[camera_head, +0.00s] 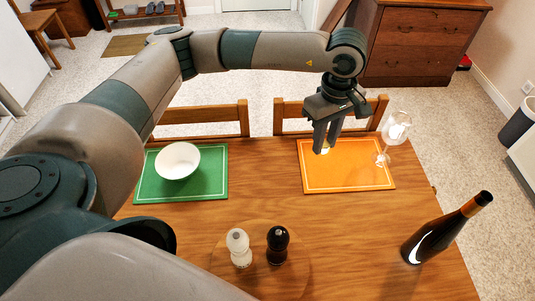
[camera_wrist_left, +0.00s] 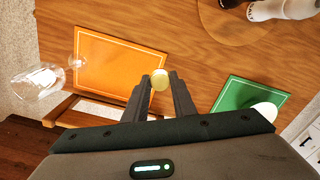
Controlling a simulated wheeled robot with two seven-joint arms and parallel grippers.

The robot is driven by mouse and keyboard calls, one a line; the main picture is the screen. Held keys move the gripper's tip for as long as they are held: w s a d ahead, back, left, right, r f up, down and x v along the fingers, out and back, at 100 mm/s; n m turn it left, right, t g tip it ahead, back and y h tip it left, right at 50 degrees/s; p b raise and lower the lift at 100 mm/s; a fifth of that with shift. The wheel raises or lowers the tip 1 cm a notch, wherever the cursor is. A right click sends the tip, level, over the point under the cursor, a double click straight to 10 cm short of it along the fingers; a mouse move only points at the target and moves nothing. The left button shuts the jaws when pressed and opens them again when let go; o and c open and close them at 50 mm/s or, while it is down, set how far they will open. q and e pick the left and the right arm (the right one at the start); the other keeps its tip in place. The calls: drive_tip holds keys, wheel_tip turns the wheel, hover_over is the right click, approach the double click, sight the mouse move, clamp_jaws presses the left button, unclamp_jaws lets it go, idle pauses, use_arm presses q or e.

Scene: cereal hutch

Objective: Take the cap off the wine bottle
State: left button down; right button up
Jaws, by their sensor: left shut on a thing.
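The dark wine bottle (camera_head: 432,238) stands at the right side of the wooden table, its neck dark with an orange band. My left gripper (camera_head: 326,140) is above the orange placemat, far to the left of the bottle and apart from it. In the left wrist view its fingers (camera_wrist_left: 160,92) are shut on a small pale yellow round piece (camera_wrist_left: 160,76), which looks like a cap or cork. Most of that piece is hidden by the fingers in the head view. My right gripper is not in view.
The orange placemat (camera_head: 318,179) bears a clear wine glass (camera_head: 393,130) at its right. A green placemat (camera_head: 150,188) bears a white bowl (camera_head: 178,160). White (camera_head: 238,246) and black (camera_head: 278,244) shakers stand on a round board at the front. The table between is clear.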

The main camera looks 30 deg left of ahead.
use_arm(q)
drive_tip(key=s+d+f+n, duration=0.3)
drive_tip(key=d+f+n, duration=0.2)
drive_tip(key=n, duration=1.2)
drive_tip(key=s+d+f+n, duration=0.4)
drive_tip(key=d+n, duration=0.3)
drive_tip(key=n, duration=1.1)
drive_tip(key=shift+s+d+f+n+b, duration=0.3)
drive_tip(key=shift+d+f, duration=0.1)
drive_tip(key=shift+f, duration=0.5)
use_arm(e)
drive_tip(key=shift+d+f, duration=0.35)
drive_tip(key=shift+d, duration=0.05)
use_arm(q)
drive_tip(key=p, duration=0.2)
hover_over(299, 223)
wheel_tip(299, 223, down, 7)
drive_tip(key=shift+r, duration=0.1)
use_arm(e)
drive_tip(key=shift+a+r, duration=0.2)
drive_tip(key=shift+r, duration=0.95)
